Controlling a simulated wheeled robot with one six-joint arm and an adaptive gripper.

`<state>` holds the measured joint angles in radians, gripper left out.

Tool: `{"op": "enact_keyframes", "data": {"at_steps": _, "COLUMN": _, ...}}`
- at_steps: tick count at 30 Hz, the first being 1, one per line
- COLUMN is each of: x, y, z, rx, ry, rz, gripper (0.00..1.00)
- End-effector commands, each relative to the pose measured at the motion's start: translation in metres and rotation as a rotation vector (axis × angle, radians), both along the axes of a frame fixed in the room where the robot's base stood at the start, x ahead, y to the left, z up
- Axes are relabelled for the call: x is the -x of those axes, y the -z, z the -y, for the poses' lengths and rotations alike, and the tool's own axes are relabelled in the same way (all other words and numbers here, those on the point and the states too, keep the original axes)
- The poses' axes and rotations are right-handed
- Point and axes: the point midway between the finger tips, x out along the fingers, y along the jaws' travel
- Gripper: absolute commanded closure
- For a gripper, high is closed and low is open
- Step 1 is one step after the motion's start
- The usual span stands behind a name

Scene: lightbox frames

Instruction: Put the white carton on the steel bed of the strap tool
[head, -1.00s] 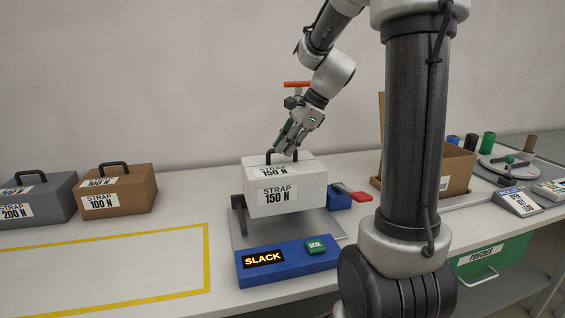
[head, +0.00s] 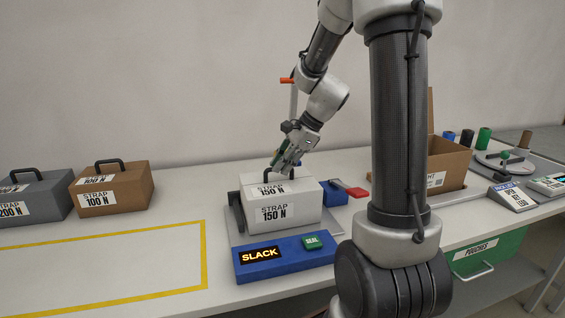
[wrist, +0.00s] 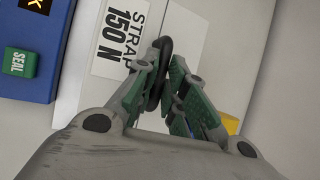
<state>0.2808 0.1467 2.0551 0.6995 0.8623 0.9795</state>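The white carton (head: 301,206), labelled "STRAP 150 N", sits upright over the steel bed (head: 237,234) of the strap tool, behind the blue front panel (head: 285,262) reading "SLACK". Its underside looks down on the bed, though the contact edge is mostly hidden. My gripper (head: 270,172) is above the carton, with its fingers at the black handle. In the wrist view my gripper (wrist: 167,62) has its green-padded fingers closed around the handle (wrist: 156,88), with the carton's top (wrist: 185,35) beneath.
A brown "100 N" carton (head: 128,190) and a grey "200 N" carton (head: 45,193) stand at the left. A yellow-outlined area (head: 100,265) is empty. A red-handled lever (head: 352,189) is right of the carton. An open cardboard box (head: 450,165) stands further right.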

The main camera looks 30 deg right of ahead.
Motion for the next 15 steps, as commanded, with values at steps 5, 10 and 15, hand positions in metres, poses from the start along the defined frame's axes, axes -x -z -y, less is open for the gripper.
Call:
{"op": "enact_keyframes", "data": {"at_steps": 5, "x": 0.0002, "y": 0.0, "z": -0.0001, "rx": 0.0, "ry": 0.0, "rz": -0.001, "gripper": 0.66}}
{"op": "enact_keyframes", "data": {"at_steps": 10, "x": 0.0001, "y": -0.0002, "z": -0.0002, "rx": 0.0, "ry": 0.0, "rz": 0.0, "gripper": 0.66}}
{"op": "enact_keyframes", "data": {"at_steps": 15, "x": 0.0012, "y": -0.0076, "z": 0.0028, "rx": 0.002, "ry": 0.0, "rz": 0.003, "gripper": 0.66}}
